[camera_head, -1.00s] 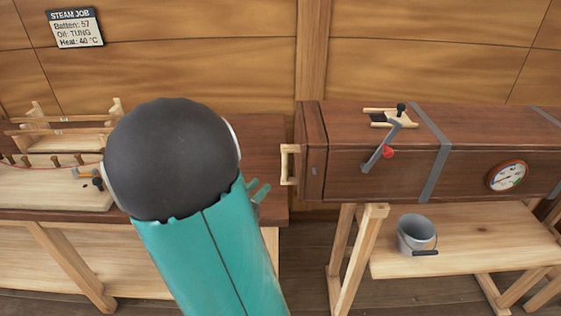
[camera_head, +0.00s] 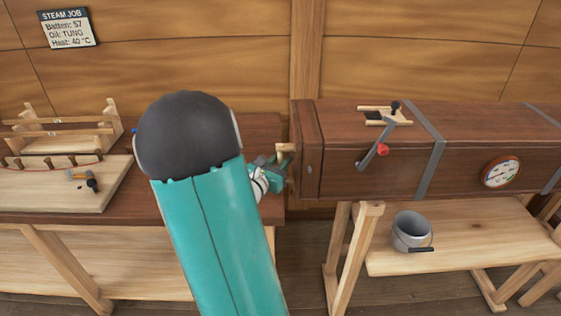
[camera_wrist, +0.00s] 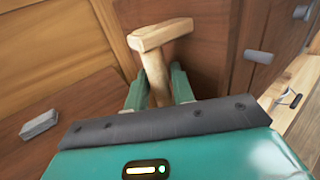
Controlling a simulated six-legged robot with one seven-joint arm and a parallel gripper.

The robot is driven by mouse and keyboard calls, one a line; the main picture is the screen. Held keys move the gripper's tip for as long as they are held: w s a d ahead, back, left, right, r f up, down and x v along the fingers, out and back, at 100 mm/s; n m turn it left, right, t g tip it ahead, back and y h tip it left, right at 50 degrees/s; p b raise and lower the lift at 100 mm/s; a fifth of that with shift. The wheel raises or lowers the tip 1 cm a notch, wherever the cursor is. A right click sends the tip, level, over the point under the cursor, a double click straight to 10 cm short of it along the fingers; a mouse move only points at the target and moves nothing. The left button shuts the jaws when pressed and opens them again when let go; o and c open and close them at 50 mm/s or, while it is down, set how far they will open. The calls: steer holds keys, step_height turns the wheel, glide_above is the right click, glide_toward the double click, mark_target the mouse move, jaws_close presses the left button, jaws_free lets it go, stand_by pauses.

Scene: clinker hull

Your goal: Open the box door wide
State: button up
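The box (camera_head: 400,170) is a long dark wooden case on a trestle at the right of the head view. Its door (camera_head: 306,160) is the panel at its left end and looks shut against the box. A pale wooden handle (camera_head: 285,148) sticks out from the door. My gripper (camera_head: 280,172) is at this handle, and my wrist hides part of it. In the wrist view the handle (camera_wrist: 158,60) stands between the two fingers of my gripper (camera_wrist: 158,88). Whether the fingers press on it or leave a small gap is unclear.
A lever with a red knob (camera_head: 383,149) and a gauge (camera_head: 501,172) are on the box front. A bucket (camera_head: 411,232) stands on the shelf below. A bench (camera_head: 140,205) with wooden jigs is at left. A sign (camera_head: 68,28) hangs on the wall.

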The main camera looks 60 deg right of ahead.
jaws_close()
steer(key=shift+w, duration=0.1)
